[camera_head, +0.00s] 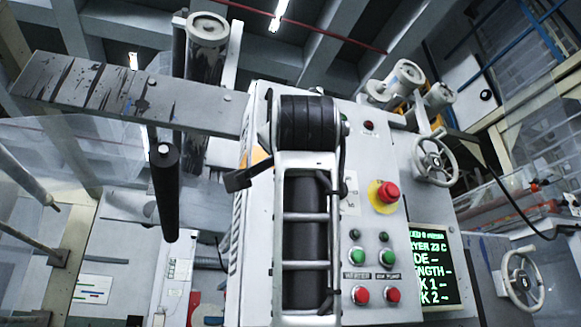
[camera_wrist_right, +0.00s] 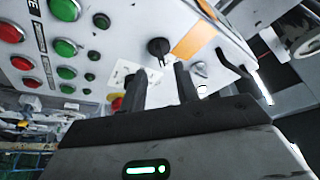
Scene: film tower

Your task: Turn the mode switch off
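The mode switch appears to be the black knob (camera_wrist_right: 158,47) on the pale panel in the right wrist view, near a white label plate (camera_wrist_right: 122,74). Its setting cannot be read. My right gripper (camera_wrist_right: 159,70) is open and empty, its two dark fingers apart and pointing at the panel. The knob shows between and just beyond the fingertips, with no contact visible. In the head view my right arm stands in front of the panel and hides the switch and that gripper. My left gripper is in neither view.
A red emergency button (camera_head: 387,193) on yellow, green buttons (camera_head: 355,256) and red buttons (camera_head: 361,295) are close by. A lit green-text screen (camera_head: 432,265) and handwheels (camera_head: 436,158) lie right. An orange label (camera_wrist_right: 195,38) sits beside the knob.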

